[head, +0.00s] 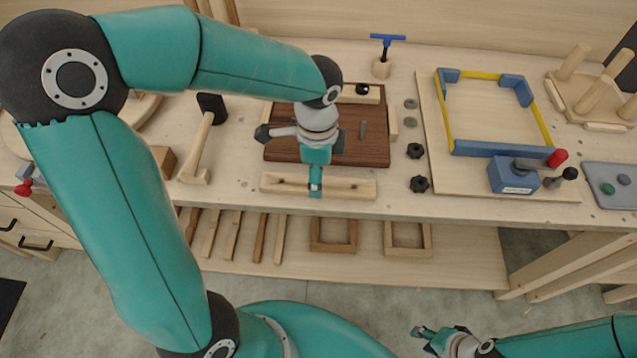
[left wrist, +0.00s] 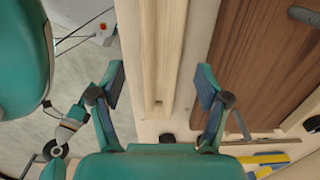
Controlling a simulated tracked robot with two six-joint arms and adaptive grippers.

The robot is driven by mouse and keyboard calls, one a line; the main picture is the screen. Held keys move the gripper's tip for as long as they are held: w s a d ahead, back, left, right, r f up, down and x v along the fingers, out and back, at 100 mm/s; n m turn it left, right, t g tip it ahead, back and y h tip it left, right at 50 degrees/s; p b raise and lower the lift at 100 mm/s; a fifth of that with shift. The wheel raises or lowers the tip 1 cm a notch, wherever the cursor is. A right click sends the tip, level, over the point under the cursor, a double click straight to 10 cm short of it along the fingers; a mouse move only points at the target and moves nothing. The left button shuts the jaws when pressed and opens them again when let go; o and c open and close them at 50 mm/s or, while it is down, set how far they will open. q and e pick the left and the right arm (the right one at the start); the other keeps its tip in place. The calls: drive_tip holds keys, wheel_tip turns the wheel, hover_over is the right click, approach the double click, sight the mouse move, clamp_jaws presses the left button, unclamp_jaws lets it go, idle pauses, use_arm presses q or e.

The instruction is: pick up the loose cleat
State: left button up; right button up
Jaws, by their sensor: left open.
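The loose cleat (head: 350,187) is a pale wooden strip lying along the front of the dark brown board (head: 375,152) on the bench. In the left wrist view the cleat (left wrist: 163,50) runs lengthwise between my open fingers, with a small slot near its lower end. My left gripper (head: 316,188) is above the cleat, its fingers on either side of it in the picture, and it holds nothing. I cannot tell how far the fingertips are above the bench. My right gripper (head: 440,338) is low at the bottom right, away from the bench; its opening is unclear.
Other pale strips lie at the board's back (head: 362,94) and right (head: 393,123). Two black knobs (head: 417,151) stand right of the board. A blue clamp block (head: 513,175) and yellow-blue frame (head: 447,110) are right. The bench's front edge is close to the cleat.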

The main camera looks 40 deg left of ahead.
use_arm(q)
wheel_tip(320, 180, down, 3)
drive_tip(key=shift+w+f, duration=0.1)
drive_tip(key=shift+f, duration=0.05)
drive_tip(key=shift+c, duration=0.2)
drive_tip(key=c, duration=1.3)
